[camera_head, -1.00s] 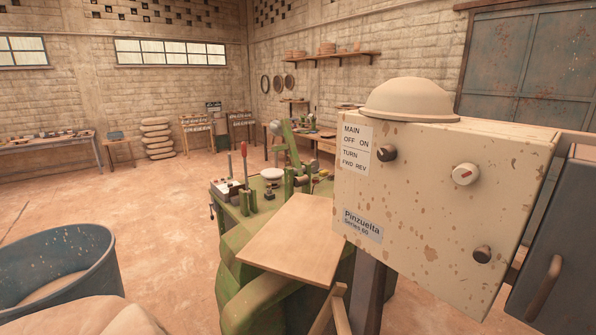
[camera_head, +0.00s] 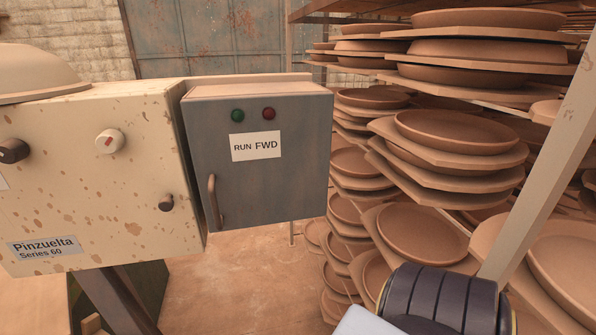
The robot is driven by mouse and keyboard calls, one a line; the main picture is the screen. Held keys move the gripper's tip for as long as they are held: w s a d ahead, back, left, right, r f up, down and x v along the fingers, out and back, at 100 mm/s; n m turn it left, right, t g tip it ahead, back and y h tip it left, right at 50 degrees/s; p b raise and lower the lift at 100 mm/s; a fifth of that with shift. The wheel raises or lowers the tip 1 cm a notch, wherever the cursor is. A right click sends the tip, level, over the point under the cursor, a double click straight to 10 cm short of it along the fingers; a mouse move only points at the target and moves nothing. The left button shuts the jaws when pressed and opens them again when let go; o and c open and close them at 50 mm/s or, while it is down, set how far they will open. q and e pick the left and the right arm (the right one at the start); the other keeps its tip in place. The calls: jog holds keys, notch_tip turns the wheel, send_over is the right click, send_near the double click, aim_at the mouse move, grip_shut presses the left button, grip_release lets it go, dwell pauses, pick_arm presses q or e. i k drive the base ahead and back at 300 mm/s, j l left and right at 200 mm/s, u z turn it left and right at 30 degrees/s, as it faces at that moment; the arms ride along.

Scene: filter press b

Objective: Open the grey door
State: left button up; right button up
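The grey door (camera_head: 265,185) is the front of a grey metal box, left of centre in the head view. It looks shut. A vertical brown handle (camera_head: 214,201) sits near its lower left edge. A white label reading "RUN FWD" (camera_head: 256,146) is on its front, below a green lamp (camera_head: 237,115) and a red lamp (camera_head: 269,114). Part of my arm shows at the bottom right, well to the right of the door and apart from it. Neither of my grippers is in view.
A cream control box (camera_head: 95,170) with knobs stands directly left of the grey box. A rack with stacked clay plates (camera_head: 455,132) fills the right side, close to my arm. Bare floor (camera_head: 235,285) shows below the grey box.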

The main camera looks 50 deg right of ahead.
aim_at(262, 159)
jog(key=z, duration=1.45)
